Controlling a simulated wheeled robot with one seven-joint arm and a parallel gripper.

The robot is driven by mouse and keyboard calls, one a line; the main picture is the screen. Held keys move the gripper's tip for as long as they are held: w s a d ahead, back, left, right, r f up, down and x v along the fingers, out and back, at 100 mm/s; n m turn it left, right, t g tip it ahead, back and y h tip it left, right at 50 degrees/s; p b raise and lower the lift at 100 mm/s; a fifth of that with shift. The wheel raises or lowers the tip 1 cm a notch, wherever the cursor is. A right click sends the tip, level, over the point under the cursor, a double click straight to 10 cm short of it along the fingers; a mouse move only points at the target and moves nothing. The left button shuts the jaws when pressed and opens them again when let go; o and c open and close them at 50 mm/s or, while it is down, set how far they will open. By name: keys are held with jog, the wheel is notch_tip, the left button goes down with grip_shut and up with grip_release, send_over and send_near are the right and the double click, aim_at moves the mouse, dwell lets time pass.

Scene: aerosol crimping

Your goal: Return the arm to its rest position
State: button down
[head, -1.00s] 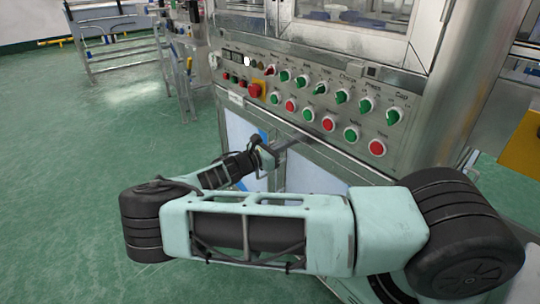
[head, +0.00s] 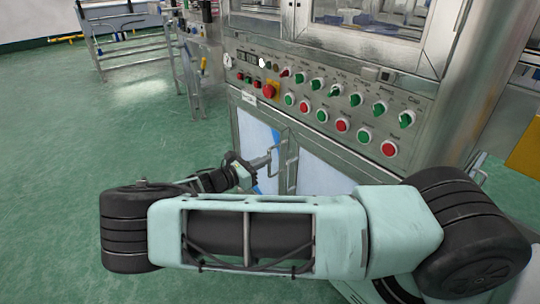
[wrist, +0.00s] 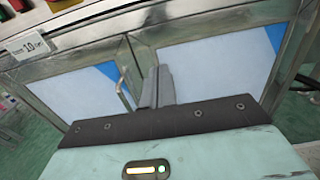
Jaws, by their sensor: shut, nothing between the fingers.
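My gripper (head: 268,161) is at the end of my folded arm, low in front of the machine's cabinet doors in the head view. In the wrist view the gripper fingers (wrist: 157,87) are together and empty, pointing at the doors near the gap between them. A door handle (wrist: 123,85) shows just left of the fingers. The gripper looks close to the handles, but I cannot tell whether it touches. My arm runs across the lower head view and hides part of the lower cabinet.
The control panel (head: 345,111) with green and red knobs and buttons is above the gripper. A red emergency button (head: 270,90) is at its left. Cabinet doors (head: 322,176) stand below. Green floor (head: 95,135) is open to the left. A metal rail frame (head: 135,50) stands farther back.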

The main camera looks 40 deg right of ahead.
jog(key=shift+a, duration=0.25)
jog(key=s+a+f+m+g+y, duration=0.1)
jog(key=s+a+m+g+y, duration=0.4)
jog(key=s+a+y, duration=0.7)
jog(key=s+a+r+m+t+y, duration=0.3)
jog(key=s+a+r, duration=0.3)
jog(key=s+r, duration=0.35)
jog(key=s+a+r+m+t+y, duration=0.2)
jog(key=s+a+r+y, duration=0.2)
jog(key=s+a+r, duration=0.5)
notch_tip(320, 180, up, 20)
jog(key=s+d+p, duration=0.1)
jog(key=d+p, duration=0.1)
jog(key=p, duration=1.8)
jog(key=shift+d+p, duration=0.15)
jog(key=shift+p, duration=0.25)
